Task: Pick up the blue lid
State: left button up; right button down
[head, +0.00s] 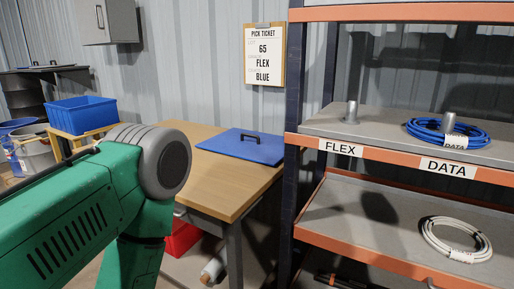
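The blue lid (220,148) lies flat on the wooden table, toward its back right corner near the shelf. My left arm comes in from the left and bends down in front of the table. Its gripper is not visible. My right arm and gripper do not show either.
The wooden table (215,192) is otherwise bare where visible. An orange-edged shelf rack (293,142) stands right of it, holding a blue cable coil (472,132) and a white one (430,239). A blue bin (80,114) stands at left. A pick ticket (264,55) hangs behind.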

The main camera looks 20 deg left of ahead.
aim_at(250, 140)
jog(key=u, duration=1.75)
jog(key=z, duration=1.2)
jog(key=j+z, duration=0.3)
jog(key=j, duration=0.9)
jog(key=i, duration=0.05)
